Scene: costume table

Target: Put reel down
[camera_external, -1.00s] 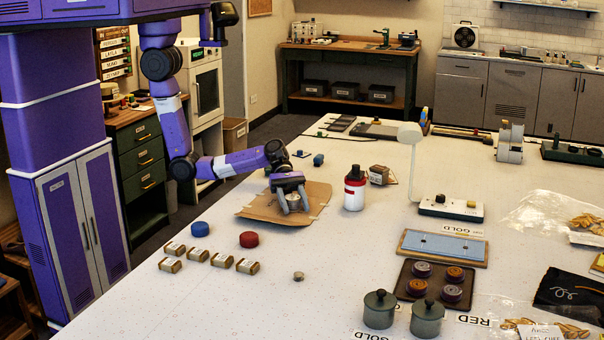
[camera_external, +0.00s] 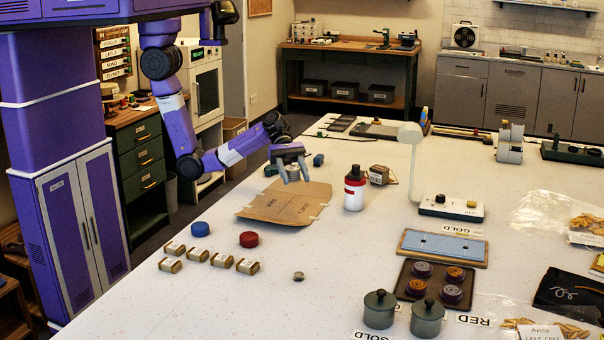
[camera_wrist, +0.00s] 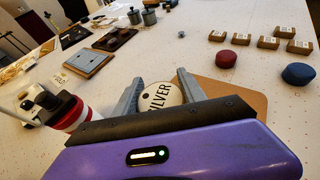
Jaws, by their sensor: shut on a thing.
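My gripper (camera_external: 292,176) is shut on a pale round reel (camera_wrist: 161,97), whose face reads "SILVER" in the wrist view. The reel sits between the two grey fingers (camera_wrist: 159,84). In the external view my gripper is above the far part of a brown cardboard sheet (camera_external: 285,203), and the reel shows only as a small patch between the fingers. The cardboard lies flat with dark print on it. It also shows behind the reel in the wrist view (camera_wrist: 245,98). I cannot tell the exact gap below the reel.
A white bottle with a red band and black cap (camera_external: 355,188) stands right of the cardboard. Blue (camera_external: 200,229) and red (camera_external: 249,239) round pieces and several small boxes (camera_external: 222,260) lie in front. A lamp (camera_external: 448,205) stands at right. The front middle table is mostly clear.

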